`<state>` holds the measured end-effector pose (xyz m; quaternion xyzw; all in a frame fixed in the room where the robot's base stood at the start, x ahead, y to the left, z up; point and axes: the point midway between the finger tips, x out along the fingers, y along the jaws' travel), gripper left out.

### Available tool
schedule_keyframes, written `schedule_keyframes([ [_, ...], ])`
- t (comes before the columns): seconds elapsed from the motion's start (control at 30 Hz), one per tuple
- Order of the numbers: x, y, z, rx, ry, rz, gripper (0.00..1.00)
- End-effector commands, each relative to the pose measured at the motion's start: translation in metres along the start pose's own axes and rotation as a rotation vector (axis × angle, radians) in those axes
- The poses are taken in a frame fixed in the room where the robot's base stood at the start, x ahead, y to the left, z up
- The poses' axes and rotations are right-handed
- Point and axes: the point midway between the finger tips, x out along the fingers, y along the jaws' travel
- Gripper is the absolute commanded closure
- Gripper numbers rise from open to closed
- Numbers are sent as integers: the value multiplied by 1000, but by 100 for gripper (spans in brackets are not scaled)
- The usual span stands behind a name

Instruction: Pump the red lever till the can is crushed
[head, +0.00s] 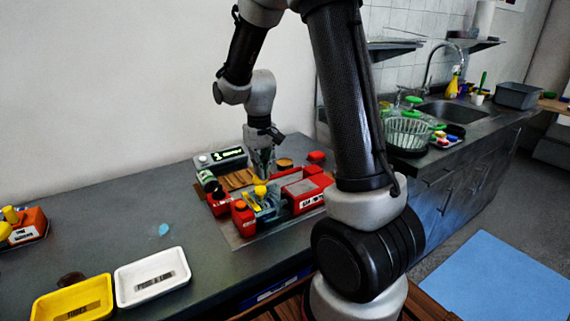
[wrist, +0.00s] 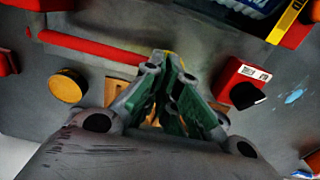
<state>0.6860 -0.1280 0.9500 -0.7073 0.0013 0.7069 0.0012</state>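The red lever (wrist: 90,45) shows in the wrist view as a long red bar running from the upper left to my fingertips. My gripper (wrist: 167,72) points down, its green-padded fingers drawn together at the tips beside the bar's end. I cannot see whether any of the bar is between them. In the head view my gripper (head: 262,168) is over the back of the red-and-grey station. A small dark green can-like cylinder (head: 208,181) is at the station's left; I cannot tell whether it is the can to be crushed.
A lit display box (head: 221,158) stands behind the station. A round yellowish disc (wrist: 68,85) and a red block with a black knob (wrist: 238,82) flank my gripper. A white tray (head: 152,279) and a yellow tray (head: 72,300) are at the front left. The left of the counter is mostly free.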

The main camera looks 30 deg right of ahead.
Motion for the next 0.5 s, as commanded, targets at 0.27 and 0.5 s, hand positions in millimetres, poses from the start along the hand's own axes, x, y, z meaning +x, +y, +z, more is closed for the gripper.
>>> schedule_keyframes([
  [0.27, 2, 1, 2, 1, -5, 1, 100],
  [0.5, 17, 1, 2, 1, -7, 1, 100],
])
